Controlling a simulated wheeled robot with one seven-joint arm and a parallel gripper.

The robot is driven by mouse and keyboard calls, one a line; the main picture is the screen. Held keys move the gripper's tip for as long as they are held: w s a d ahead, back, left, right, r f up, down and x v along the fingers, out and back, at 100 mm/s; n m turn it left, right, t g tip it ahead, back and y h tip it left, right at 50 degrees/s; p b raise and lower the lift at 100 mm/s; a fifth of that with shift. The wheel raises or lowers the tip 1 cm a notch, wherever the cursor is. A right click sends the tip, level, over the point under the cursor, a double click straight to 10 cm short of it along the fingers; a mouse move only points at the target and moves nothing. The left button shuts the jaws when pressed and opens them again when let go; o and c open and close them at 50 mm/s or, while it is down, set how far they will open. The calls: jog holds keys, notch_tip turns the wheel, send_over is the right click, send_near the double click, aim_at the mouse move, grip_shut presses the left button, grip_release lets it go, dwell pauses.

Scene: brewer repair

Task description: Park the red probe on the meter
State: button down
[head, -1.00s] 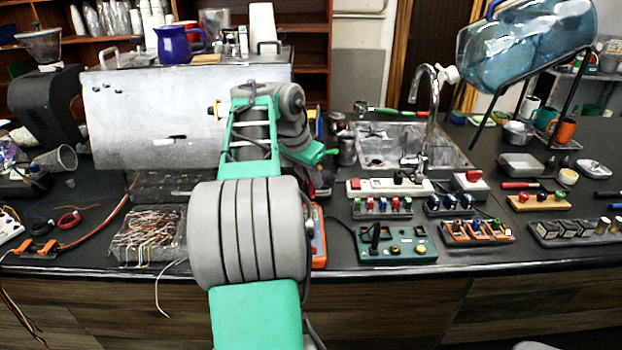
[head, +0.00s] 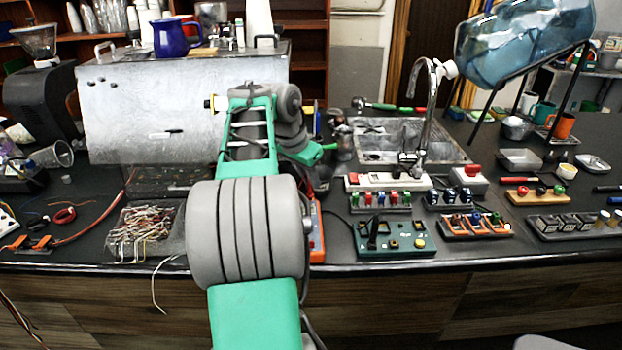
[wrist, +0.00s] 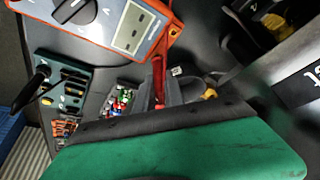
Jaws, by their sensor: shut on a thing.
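The red probe (wrist: 158,78) stands out of my gripper (wrist: 160,98) in the wrist view, with its upper end pointing toward the meter. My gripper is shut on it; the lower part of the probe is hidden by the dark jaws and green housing. The orange-rimmed meter (wrist: 134,27) with a grey face, display and dial lies at the top of the wrist view, beyond the probe. I cannot tell whether the probe touches it. In the head view my arm covers most of the meter (head: 317,243), and the probe and jaws are hidden.
A green board (head: 394,238) with a black upright piece stands right of the meter. Racks of coloured parts (head: 381,202) and a sink (head: 385,148) lie behind it. A clear bin of wires (head: 146,232) is left of my arm. A large metal box (head: 150,110) stands behind.

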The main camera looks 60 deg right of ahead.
jog(key=shift+f+b, duration=0.35)
jog(key=shift+f, duration=0.25)
dwell(1.3)
jog(key=c, duration=1.3)
grip_release()
jog(key=shift+c, duration=0.2)
jog(key=p+v, duration=0.2)
jog(key=v, duration=0.5)
jog(key=shift+r, duration=0.35)
jog(key=shift+w+a, duration=0.1)
jog(key=shift+a, duration=0.05)
